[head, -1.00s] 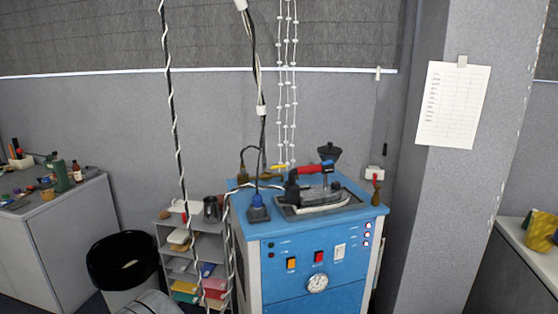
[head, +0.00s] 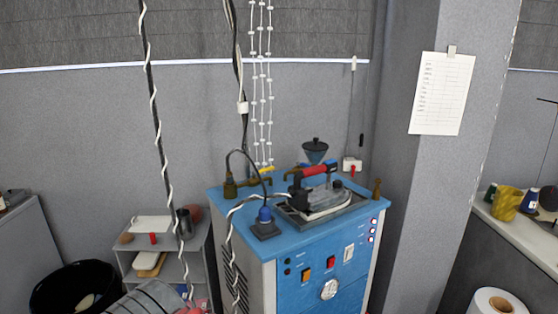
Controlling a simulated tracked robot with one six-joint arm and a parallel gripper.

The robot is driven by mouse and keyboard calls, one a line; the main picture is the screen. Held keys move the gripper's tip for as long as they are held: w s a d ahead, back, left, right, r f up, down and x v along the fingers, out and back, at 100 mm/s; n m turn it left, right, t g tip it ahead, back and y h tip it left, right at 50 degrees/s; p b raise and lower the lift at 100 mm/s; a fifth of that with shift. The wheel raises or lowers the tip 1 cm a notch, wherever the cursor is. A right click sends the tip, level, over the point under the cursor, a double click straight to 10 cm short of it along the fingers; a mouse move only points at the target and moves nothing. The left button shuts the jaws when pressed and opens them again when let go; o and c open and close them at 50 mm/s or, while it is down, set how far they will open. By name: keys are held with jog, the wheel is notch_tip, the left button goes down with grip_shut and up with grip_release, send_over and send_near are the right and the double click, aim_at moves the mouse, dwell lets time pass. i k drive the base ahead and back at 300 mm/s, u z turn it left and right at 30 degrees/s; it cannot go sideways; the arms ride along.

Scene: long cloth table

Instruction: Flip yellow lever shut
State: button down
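The yellow lever (head: 267,169) is a small yellow handle at the back of the blue ironing station's top (head: 225,200), beside brass fittings. It is small in the head view and partly overlapped by nearby parts, so I cannot tell whether it is open or shut. My gripper is not in view.
Cables hang from above. A black bin (head: 45,290) and grey shelf (head: 125,254) stand left; a grey pillar (head: 408,200) stands right.

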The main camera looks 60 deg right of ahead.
aim_at(269, 169)
jog(key=z, duration=0.5)
jog(key=i, duration=0.9)
jog(key=z, duration=0.45)
